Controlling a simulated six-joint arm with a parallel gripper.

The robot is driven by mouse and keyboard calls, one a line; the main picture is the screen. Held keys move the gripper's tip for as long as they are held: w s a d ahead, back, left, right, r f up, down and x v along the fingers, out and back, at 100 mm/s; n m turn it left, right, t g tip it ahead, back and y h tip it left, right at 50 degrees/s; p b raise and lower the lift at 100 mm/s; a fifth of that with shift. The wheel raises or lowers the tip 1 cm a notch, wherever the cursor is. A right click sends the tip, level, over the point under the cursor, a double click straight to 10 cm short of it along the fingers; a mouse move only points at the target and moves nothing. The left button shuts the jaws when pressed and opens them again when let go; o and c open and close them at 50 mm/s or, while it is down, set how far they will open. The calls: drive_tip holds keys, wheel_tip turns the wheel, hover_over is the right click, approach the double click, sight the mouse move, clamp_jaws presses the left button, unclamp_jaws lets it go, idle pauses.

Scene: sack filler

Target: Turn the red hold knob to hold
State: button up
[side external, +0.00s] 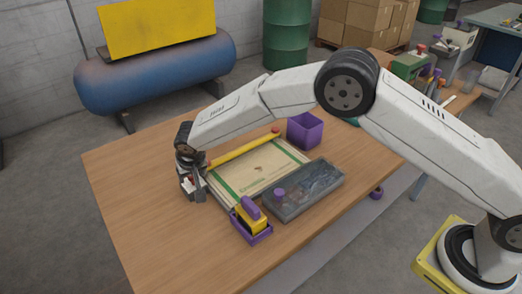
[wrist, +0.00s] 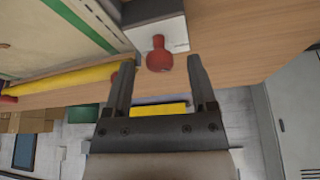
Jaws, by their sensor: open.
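The red hold knob (wrist: 159,56) is a rounded red knob on the face of a pale grey box (wrist: 157,29) in the wrist view. My gripper (wrist: 160,62) is open, with one finger on each side of the knob. Gaps show between the knob and both fingers, so it is not gripped. In the side view my gripper (side external: 191,190) is low at the left end of the work table, and it mostly hides the knob and its box.
A yellow bar (side external: 245,148) with red ends runs beside a cream sack (side external: 255,181) with green stripes. A grey lidded bin (side external: 315,190), a purple box (side external: 305,131) and a purple tray with a yellow block (side external: 252,219) stand nearby. The table's left part (side external: 130,190) is clear.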

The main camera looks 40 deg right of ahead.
drive_tip(key=shift+w+f, duration=0.1)
drive_tip(key=shift+f, duration=0.05)
clamp_jaws()
drive_tip(key=shift+m, duration=0.4)
drive_tip(key=m, duration=0.2)
drive_tip(key=m+h, duration=0.1)
drive_tip(key=m, duration=0.1)
drive_tip(key=m+g+h, duration=0.1)
drive_tip(key=m, duration=0.1)
drive_tip(key=shift+w+a, duration=0.1)
drive_tip(key=shift+a, duration=0.15)
drive_tip(key=shift+w+m+g+h, duration=0.1)
drive_tip(key=shift+m+g+h, duration=0.25)
drive_tip(key=shift+m, duration=0.75)
drive_tip(key=shift+w+m+g+h, duration=0.1)
drive_tip(key=shift+m+g+h, duration=0.25)
drive_tip(key=shift+m, duration=0.75)
drive_tip(key=shift+m+g, duration=0.5)
drive_tip(key=shift+m, duration=0.7)
